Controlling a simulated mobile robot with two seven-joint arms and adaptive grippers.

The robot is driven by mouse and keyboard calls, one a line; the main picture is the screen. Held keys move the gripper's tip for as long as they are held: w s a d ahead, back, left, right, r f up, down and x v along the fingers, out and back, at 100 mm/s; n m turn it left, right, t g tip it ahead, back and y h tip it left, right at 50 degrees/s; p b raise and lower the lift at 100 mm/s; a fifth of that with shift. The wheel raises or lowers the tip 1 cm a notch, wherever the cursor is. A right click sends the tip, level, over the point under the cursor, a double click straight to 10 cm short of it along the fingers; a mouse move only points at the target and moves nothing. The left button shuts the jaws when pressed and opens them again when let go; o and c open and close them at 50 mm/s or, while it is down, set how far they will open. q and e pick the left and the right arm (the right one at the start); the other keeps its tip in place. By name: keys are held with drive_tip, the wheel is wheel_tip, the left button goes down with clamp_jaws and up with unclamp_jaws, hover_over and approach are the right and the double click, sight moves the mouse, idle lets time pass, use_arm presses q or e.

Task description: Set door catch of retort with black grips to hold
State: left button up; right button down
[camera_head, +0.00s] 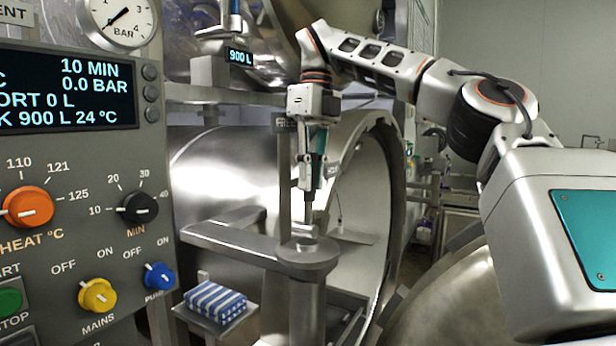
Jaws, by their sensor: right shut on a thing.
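The retort (225,170) is a large steel cylinder with its round mouth open to the right. A steel arm with a round hub (308,262) stands in front of the mouth, and a small metal catch piece (306,243) sits on top of it. My right gripper (309,218) comes down from above and is shut on the upper end of this catch piece. The fingers hide part of it. A label plate (286,122) behind the gripper is partly covered; it seems to read FREE. No black grips can be made out. My left gripper is out of view.
A control panel (80,200) with knobs and a display fills the left side. A striped folded cloth (214,302) lies on a small shelf below the catch. A domed steel surface (440,310) is at lower right, under my right arm. A vertical post stands beside the gripper.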

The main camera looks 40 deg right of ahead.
drive_tip(key=shift+w+d+f+y, duration=0.15)
drive_tip(key=shift+w+d+y, duration=0.1)
drive_tip(key=shift+d+y, duration=0.45)
drive_tip(key=c, duration=1.9)
unclamp_jaws()
drive_tip(key=shift+a, duration=0.15)
